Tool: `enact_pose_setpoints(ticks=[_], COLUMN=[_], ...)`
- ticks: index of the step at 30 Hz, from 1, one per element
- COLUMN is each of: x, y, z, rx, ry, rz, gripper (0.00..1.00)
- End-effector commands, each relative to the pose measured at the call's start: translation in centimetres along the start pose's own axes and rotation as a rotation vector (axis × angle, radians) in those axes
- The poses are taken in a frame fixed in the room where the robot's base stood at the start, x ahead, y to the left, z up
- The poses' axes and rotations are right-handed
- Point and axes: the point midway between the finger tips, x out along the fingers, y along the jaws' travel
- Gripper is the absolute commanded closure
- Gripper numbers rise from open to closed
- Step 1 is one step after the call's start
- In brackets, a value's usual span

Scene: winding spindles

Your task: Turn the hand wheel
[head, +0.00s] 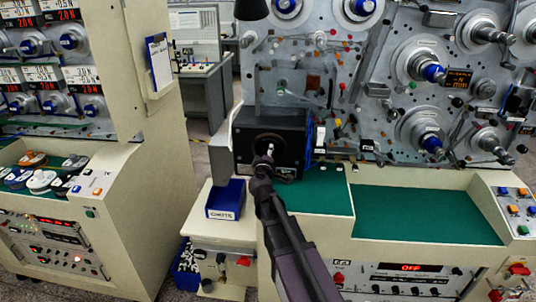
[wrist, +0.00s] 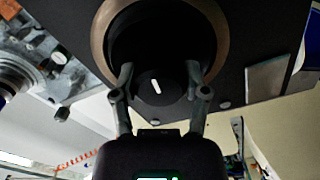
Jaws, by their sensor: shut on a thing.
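The hand wheel (wrist: 158,88) is a small black round knob with a short white mark in the wrist view. The mark is close to upright, its top tipped slightly left. The wheel sits in front of a dark round recess with a bronze ring (wrist: 104,38). My gripper (wrist: 160,80) has one finger on each side of the wheel and is shut on it. In the head view my gripper (head: 264,160) reaches the front of a black box (head: 243,133) on the machine. There it hides much of the wheel, and the white mark shows just above it.
A blue bin (head: 226,200) stands at the left below the box. A green work surface (head: 425,212) lies to the right, with spindles (head: 420,65) on the panel above. Another cream cabinet (head: 125,190) stands left across a gap.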

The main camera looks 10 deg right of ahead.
Motion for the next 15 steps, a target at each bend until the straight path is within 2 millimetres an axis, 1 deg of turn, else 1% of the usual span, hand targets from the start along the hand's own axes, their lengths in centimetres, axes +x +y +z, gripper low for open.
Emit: enact_pose_setpoints(ticks=[1,6,15], x=[0.29,0.30,0.33], y=[0.08,0.09,0.11], z=[-0.13,-0.12,-0.10], rx=[0.017,0.066,0.081], ry=[0.001,0.001,0.001], rz=[0.001,0.001,0.002], gripper=[0.89,0.89,0.89])
